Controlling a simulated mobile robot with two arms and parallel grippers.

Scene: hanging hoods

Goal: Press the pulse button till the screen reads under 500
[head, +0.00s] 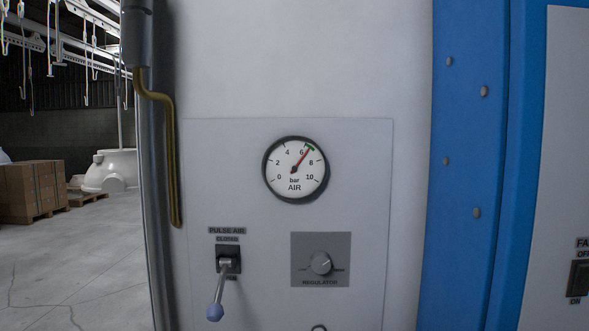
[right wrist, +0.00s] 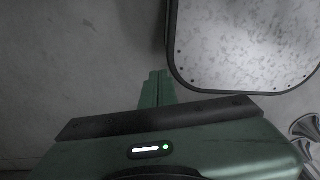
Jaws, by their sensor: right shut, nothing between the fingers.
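No pulse button or number screen shows in either view. In the head view a lever (head: 220,286) with a pale blue knob sticks out and down from a black mount. My left gripper is in neither view.
A round air gauge (head: 295,168) has its red needle a little past 6 bar. A regulator knob (head: 320,263) sits below it. Blue frame posts (head: 468,130) stand right, beside a partly cut-off switch (head: 578,279). A speckled plate (right wrist: 245,45) lies near my right gripper. Cartons (head: 32,191) stand far left.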

